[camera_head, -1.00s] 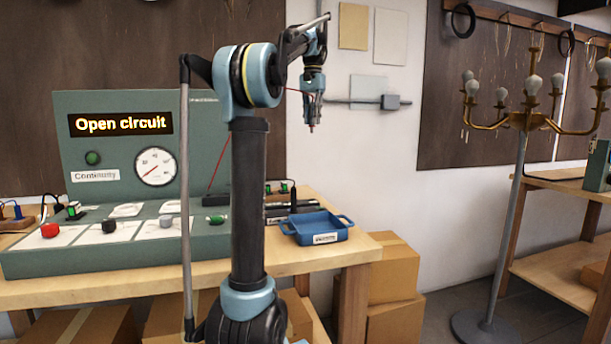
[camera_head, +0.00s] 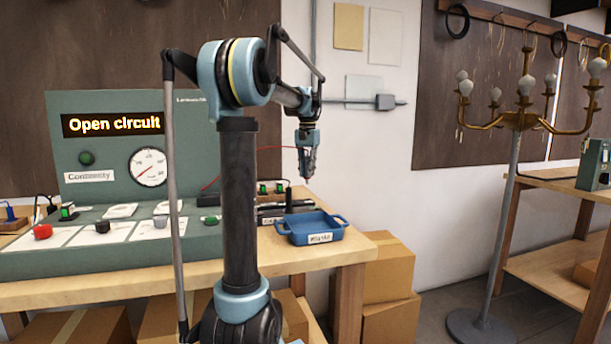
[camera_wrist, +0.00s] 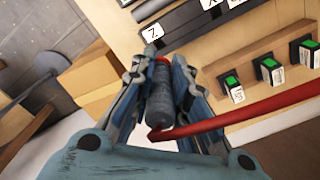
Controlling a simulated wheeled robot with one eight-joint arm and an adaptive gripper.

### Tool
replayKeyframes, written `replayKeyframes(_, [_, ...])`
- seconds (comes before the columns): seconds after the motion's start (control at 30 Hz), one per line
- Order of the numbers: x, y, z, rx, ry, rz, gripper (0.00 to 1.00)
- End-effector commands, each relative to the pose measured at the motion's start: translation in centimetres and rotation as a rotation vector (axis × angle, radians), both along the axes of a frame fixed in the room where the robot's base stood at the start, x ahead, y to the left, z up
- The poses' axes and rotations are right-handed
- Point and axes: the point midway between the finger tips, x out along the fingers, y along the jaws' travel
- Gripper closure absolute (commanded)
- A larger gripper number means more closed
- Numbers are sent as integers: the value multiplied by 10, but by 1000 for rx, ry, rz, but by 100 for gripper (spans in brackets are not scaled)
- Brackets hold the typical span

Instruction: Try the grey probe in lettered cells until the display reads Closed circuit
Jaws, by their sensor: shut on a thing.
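A lettered cell strip (camera_wrist: 188,20) lies beyond the tip, with a Z label (camera_wrist: 153,34) near the probe; I cannot tell any contact. The display (camera_head: 113,124) reads "Open circuit". The dial (camera_head: 148,167) is below it.
A blue tray (camera_head: 300,241) sits at the bench's right end. Green-topped switches (camera_wrist: 268,70) stand beside the cell strip. Red, black and grey knobs line the console's front (camera_head: 150,258).

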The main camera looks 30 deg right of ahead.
Motion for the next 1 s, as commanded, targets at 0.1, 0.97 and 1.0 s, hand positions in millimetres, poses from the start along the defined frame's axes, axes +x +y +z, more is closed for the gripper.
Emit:
replayKeyframes(0.1, [-2, 2, -11, 0, 0, 1, 100])
replayKeyframes(0.97, [-2, 2, -60, 0, 0, 2, 100])
replayKeyframes(1.0, [-2, 2, -62, 0, 0, 2, 100])
